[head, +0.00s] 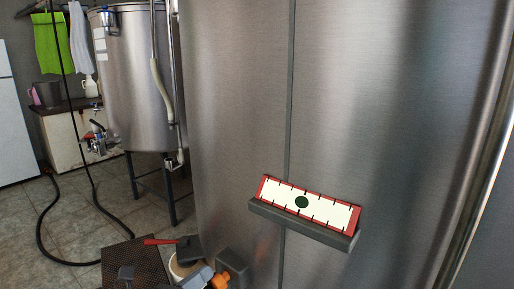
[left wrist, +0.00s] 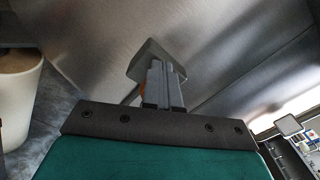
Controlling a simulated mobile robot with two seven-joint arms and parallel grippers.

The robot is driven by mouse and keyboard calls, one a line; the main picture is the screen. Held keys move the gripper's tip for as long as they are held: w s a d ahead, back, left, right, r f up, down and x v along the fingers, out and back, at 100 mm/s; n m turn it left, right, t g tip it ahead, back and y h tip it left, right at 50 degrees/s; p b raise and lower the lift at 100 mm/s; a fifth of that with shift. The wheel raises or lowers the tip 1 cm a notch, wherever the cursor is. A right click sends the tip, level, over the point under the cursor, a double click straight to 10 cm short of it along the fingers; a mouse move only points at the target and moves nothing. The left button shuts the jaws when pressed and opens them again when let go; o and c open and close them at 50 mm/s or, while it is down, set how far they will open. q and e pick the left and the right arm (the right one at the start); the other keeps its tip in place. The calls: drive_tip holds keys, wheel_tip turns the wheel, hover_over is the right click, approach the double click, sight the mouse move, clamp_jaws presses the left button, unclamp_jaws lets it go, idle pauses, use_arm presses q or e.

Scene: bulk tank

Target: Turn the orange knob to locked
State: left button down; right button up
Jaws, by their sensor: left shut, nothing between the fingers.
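The orange knob (head: 220,281) shows at the bottom edge of the head view, in front of a dark grey box (head: 232,262) on the steel tank. My left gripper (head: 206,275) is just left of the knob, partly cut off by the frame. In the left wrist view my left gripper (left wrist: 163,72) is shut and empty, its fingers pointing at the grey box (left wrist: 150,55). A sliver of the orange knob (left wrist: 143,91) shows left of the fingers and the rest is hidden. I cannot tell whether the fingers touch it. My right gripper is not in view.
The large steel tank (head: 235,120) fills the middle. A ledge with a red-framed white scale panel (head: 325,210) sticks out from it. A pale bucket (head: 176,268) stands beside the gripper, also in the left wrist view (left wrist: 18,95). A dark grate (head: 130,262) and hose lie left.

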use_arm(q)
drive_tip(key=shift+s+d+f+p, duration=0.25)
drive_tip(key=shift+s+d+p, duration=0.1)
drive_tip(key=shift+s+p, duration=0.2)
drive_tip(key=shift+w+r+p, duration=0.1)
drive_tip(key=shift+r+p, duration=0.25)
drive_tip(key=shift+p, duration=0.15)
drive_tip(key=v, duration=0.6)
drive_tip(key=shift+a+r, duration=0.15)
drive_tip(key=shift+r, duration=0.15)
drive_tip(key=shift+w, duration=0.1)
